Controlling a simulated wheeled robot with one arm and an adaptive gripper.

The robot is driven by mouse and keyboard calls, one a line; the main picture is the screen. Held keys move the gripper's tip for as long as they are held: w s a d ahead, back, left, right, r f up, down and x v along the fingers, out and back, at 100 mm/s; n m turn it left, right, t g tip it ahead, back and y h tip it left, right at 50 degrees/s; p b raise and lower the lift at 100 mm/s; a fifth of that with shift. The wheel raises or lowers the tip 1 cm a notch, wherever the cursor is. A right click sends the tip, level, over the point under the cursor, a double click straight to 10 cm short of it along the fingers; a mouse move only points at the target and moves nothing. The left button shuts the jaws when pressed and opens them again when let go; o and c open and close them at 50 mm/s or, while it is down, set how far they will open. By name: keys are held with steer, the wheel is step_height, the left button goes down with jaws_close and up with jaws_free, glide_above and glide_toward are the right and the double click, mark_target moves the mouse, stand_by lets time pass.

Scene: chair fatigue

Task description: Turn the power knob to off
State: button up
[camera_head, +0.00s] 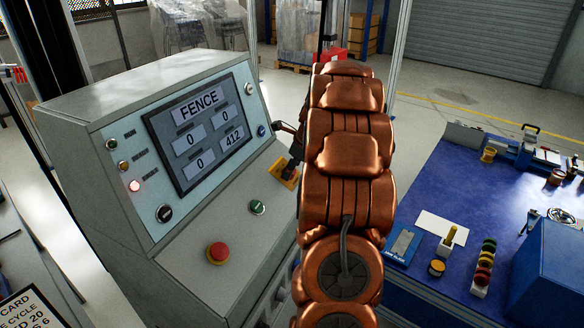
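The grey control console (110,95) stands at left. A yellow plate (284,172) with a dark part over it sits at the right of its sloping lower panel, partly behind my copper arm. It may carry the power knob, but no label is readable there. My gripper (294,152) shows only as dark parts beside the arm, close to the yellow plate. Its fingers are mostly hidden, and I cannot tell whether they touch anything.
A red mushroom button (217,252) is on the lower panel. The screen (205,130) reads FENCE, with a red lamp (134,186) lit to its left. A blue workbench (450,190) with tools and small parts stands at right. Open floor lies behind.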

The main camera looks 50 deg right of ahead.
steer(key=shift+w+f, duration=0.15)
steer(key=shift+f, duration=0.2)
steer(key=shift+c, duration=0.2)
steer(key=c, duration=1.1)
